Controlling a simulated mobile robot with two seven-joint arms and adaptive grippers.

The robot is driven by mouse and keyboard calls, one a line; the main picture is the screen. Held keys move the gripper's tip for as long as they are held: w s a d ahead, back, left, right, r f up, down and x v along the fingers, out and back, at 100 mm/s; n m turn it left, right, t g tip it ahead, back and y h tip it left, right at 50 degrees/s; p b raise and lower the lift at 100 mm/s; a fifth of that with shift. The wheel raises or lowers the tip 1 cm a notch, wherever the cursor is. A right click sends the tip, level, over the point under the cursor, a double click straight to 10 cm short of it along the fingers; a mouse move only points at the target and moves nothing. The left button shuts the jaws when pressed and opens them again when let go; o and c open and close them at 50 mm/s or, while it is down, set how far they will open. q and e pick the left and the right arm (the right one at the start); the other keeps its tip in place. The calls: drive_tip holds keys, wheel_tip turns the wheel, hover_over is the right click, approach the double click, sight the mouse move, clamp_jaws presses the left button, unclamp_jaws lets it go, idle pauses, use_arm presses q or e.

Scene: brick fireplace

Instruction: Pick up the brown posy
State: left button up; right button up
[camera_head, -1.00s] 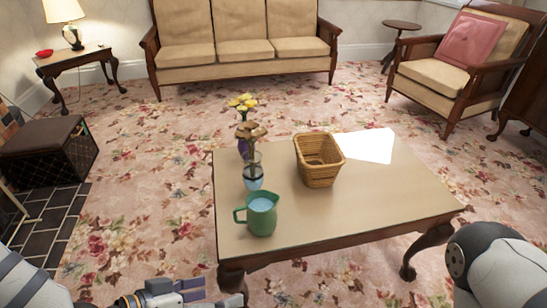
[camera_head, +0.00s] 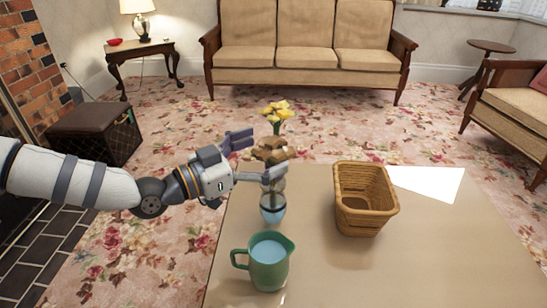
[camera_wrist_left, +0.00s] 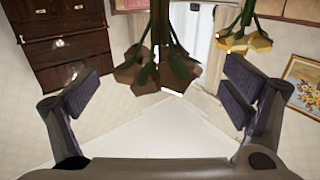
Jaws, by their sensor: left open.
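The brown posy (camera_head: 272,151) stands in a clear glass vase (camera_head: 272,207) with blue water, at the left side of the coffee table. My left gripper (camera_head: 256,155) is open at the height of the brown blooms, with its fingers pointing toward them from the left. In the left wrist view, the brown posy (camera_wrist_left: 150,72) appears upside down between the two open fingers (camera_wrist_left: 168,95), with no visible contact. My right gripper is out of view.
Yellow flowers (camera_head: 278,110) rise just behind the posy. A green pitcher (camera_head: 269,264) stands in front of the vase. A wicker basket (camera_head: 364,218) and a white sheet (camera_head: 430,181) lie to the right. The table's front right is clear.

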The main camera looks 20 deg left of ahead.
use_arm(q)
drive_tip(key=shift+x, duration=1.2)
drive_tip(key=c, duration=1.2)
